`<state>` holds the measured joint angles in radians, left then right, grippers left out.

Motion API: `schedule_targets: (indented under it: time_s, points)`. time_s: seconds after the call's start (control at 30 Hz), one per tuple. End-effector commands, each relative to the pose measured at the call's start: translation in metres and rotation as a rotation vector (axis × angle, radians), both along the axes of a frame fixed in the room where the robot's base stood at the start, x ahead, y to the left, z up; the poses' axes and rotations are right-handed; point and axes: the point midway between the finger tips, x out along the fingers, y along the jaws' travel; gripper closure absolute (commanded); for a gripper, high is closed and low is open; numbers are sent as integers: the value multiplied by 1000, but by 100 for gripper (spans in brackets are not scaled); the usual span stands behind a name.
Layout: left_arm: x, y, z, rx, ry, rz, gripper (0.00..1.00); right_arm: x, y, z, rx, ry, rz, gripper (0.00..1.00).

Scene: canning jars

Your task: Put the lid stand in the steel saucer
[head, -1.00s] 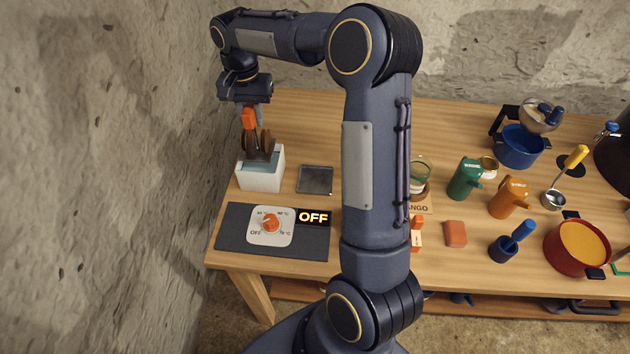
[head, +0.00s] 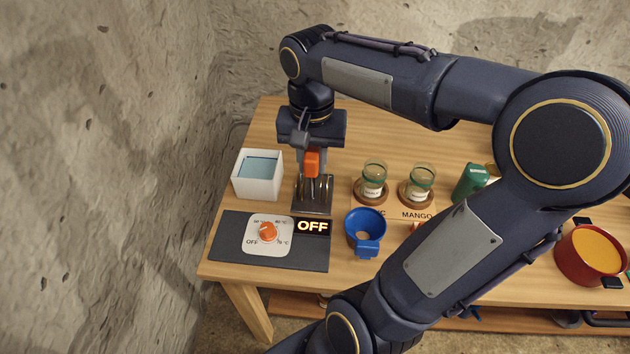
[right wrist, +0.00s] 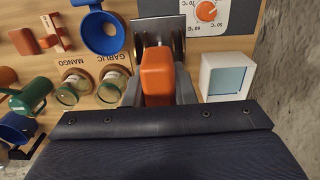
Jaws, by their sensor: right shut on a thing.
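The lid stand (head: 313,186) has an orange grip and upright metal discs below it. My right gripper (head: 312,166) is shut on the orange grip and points down. The steel saucer (head: 310,210) is a square grey plate on the table, directly beneath the stand and mostly covered by it. In the right wrist view the orange grip (right wrist: 158,75) sits between my fingers, with the saucer (right wrist: 159,27) behind it. I cannot tell whether the stand touches the saucer. My left gripper is not in view.
A white water bath (head: 244,188) stands left of the saucer. A dark control panel (head: 225,245) with a dial lies in front. A blue funnel (head: 352,218) and two jars on wooden coasters, including a garlic jar (head: 373,174), stand to the right. My right arm hides part of the table.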

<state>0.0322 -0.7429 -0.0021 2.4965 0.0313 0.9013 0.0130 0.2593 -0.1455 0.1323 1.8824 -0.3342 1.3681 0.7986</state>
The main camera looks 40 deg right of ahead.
Motion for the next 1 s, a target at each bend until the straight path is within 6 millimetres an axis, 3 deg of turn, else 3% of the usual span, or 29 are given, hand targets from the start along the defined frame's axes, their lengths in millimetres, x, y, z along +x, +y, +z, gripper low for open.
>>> schedule_targets:
  time_s: [0.37,0.5,0.83,1.0]
  points:
    - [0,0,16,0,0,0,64,60,-62,-37,0,6,-4,100]
    - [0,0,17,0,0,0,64,75,-78,-66,0,6,-1,100]
    - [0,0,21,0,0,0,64,93,-96,-96,0,3,-1,100]
    - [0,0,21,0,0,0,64,93,-96,-121,-1,3,0,100]
